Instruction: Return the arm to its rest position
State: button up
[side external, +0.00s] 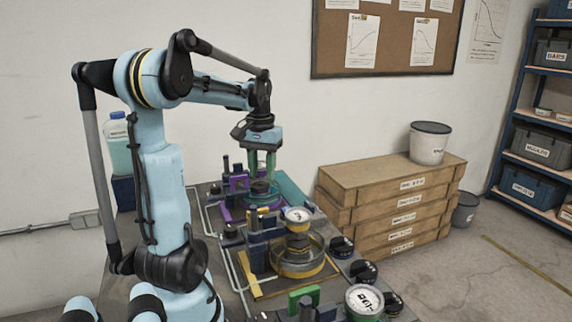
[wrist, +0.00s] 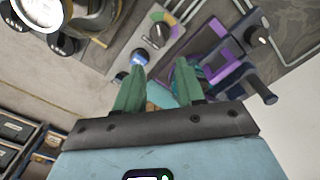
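My gripper (side external: 263,172) points straight down over the far station of the bench, the one with purple parts (side external: 238,184). Its two green fingers are apart in the wrist view (wrist: 160,88), and nothing is clearly held between them. A teal and orange part (wrist: 160,95) shows behind the fingers, partly hidden by them. The purple bracket (wrist: 225,70) lies beside the right finger in the wrist view. I cannot tell whether the fingertips touch anything at the station.
A middle station has a round glass-walled dish (side external: 297,262) and a gauge (side external: 298,214). Another gauge (side external: 364,300) and a green handle (side external: 303,298) stand nearer. Wooden crates (side external: 385,210) with a white bucket (side external: 430,143) stand right.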

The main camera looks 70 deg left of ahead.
jog(key=w+d+f+m+t, duration=0.1)
jog(key=w+d+m+t, duration=0.1)
jog(key=d, duration=0.7)
jog(key=w+d+m+t, duration=0.2)
jog(key=d+m, duration=0.2)
jog(key=d, duration=0.6)
jog(key=w+d+f+m+t, duration=0.1)
jog(key=w+d+m+t, duration=0.1)
jog(key=d, duration=0.8)
jog(key=shift+w+f+m+t, duration=0.3)
jog(key=shift+m+t, duration=0.3)
jog(key=shift+m, duration=0.4)
